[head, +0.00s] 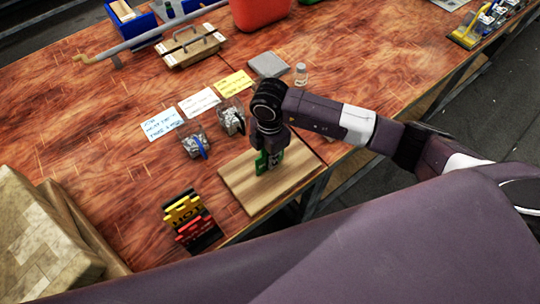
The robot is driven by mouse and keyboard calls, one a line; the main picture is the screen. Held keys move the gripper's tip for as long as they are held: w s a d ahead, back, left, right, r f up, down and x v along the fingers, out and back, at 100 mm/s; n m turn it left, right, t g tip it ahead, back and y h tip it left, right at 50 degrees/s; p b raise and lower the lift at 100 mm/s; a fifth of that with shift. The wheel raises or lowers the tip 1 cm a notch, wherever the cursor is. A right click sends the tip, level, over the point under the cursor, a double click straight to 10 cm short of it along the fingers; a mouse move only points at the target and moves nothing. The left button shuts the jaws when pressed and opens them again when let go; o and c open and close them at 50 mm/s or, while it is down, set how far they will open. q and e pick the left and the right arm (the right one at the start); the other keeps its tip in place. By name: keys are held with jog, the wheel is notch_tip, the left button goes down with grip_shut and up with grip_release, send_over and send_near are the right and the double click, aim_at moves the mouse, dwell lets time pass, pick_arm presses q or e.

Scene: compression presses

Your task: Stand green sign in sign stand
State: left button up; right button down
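The green sign (261,163) is at the wooden board (240,192) near the table's front edge, partly hidden by my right gripper (273,161). The gripper points down over the sign with its fingertips against or very close to it. I cannot tell whether the fingers are closed on it, or whether the sign touches the board. The black sign stand (207,238) is to the left of the board and holds a yellow sign (183,208) and a red sign (194,228). My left gripper is not in view.
Two small metal items (195,146) (231,121) and paper notes (200,102) lie behind the board. A grey slab (267,65) and a clear bottle (301,75) stand farther back. A tan block (40,245) is at the left. The table between block and stand is clear.

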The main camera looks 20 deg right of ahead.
jog(key=shift+w+r, duration=0.1)
dwell(0.3)
jog(key=shift+r, duration=0.6)
notch_tip(320, 180, up, 13)
jog(key=b, duration=0.3)
notch_tip(320, 180, up, 4)
jog(key=shift+r, duration=0.85)
